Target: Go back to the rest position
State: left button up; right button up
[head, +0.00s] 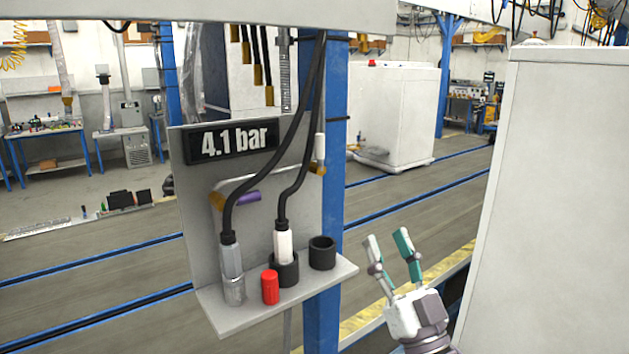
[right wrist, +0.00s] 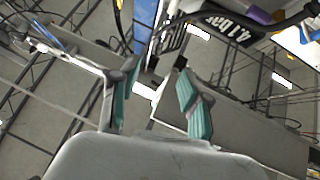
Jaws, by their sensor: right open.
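My right gripper (head: 390,246) is open and empty, with its fingers pointing up. It stands to the right of the charging station's shelf (head: 318,288), apart from it. In the right wrist view its two green-padded fingers (right wrist: 152,95) are spread with nothing between them. My left gripper is not in either view.
The grey panel with the 4.1 bar display (head: 233,141) holds a grey plug (head: 232,272), a white plug (head: 283,246) in a black socket and an empty black socket (head: 322,253). A red cap (head: 270,287) stands on the shelf. A white cabinet (head: 560,200) is close on the right.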

jog(key=w+d+f+m+g+h, duration=0.1)
jog(key=w+f+g+h, duration=0.2)
jog(key=f, duration=1.1)
jog(key=w+f+m+g+h, duration=0.15)
jog(key=w+f, duration=0.35)
jog(key=f, duration=0.8)
jog(key=s+d+f+g+h, duration=0.1)
jog(key=s+d+f+g, duration=0.2)
jog(key=f, duration=1)
jog(key=s+f+g+h, duration=0.2)
jog(key=s+f+g, duration=0.2)
jog(key=f, duration=0.8)
jog(key=s+d+f+g, duration=0.2)
jog(key=s+f+g, duration=0.1)
jog(key=s+f, duration=0.55)
jog(key=s+d+f+g, duration=0.2)
jog(key=s+f, duration=0.6)
jog(key=f, duration=0.2)
jog(key=s+d+f+g+h, duration=0.1)
jog(key=s+f, duration=0.5)
jog(key=s, duration=0.8)
jog(key=s+d+f+g+h, duration=0.1)
jog(key=s+d+f+g, duration=0.2)
jog(key=s, duration=1.2)
notch_tip(320, 180, down, 3)
jog(key=n+g, duration=0.1)
jog(key=g, duration=0.1)
jog(key=shift+g, duration=0.35)
